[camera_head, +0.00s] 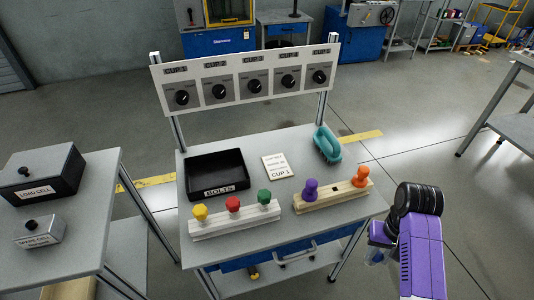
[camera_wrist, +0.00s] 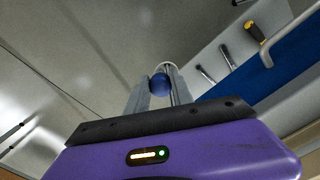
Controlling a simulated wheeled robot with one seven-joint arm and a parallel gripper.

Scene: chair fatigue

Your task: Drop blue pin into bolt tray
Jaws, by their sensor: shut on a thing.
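The bolt tray (camera_head: 218,173) is a black open box with a "BOLTS" label on its front, at the left back of the middle table. Its visible floor looks empty. My gripper (camera_head: 378,250) is to the right of the table's front right corner, well away from the tray. In the wrist view my gripper (camera_wrist: 160,92) is shut on the blue pin (camera_wrist: 160,84), whose round blue head shows between the fingers. The pin's shaft is hidden.
A pale block (camera_head: 235,220) holds yellow, red and green knobs in front of the tray. A wooden block (camera_head: 333,197) holds purple and orange pegs. A teal handled object (camera_head: 327,145) and a "CUP 1" card (camera_head: 278,167) lie behind. A dial panel (camera_head: 246,80) rises at the back.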

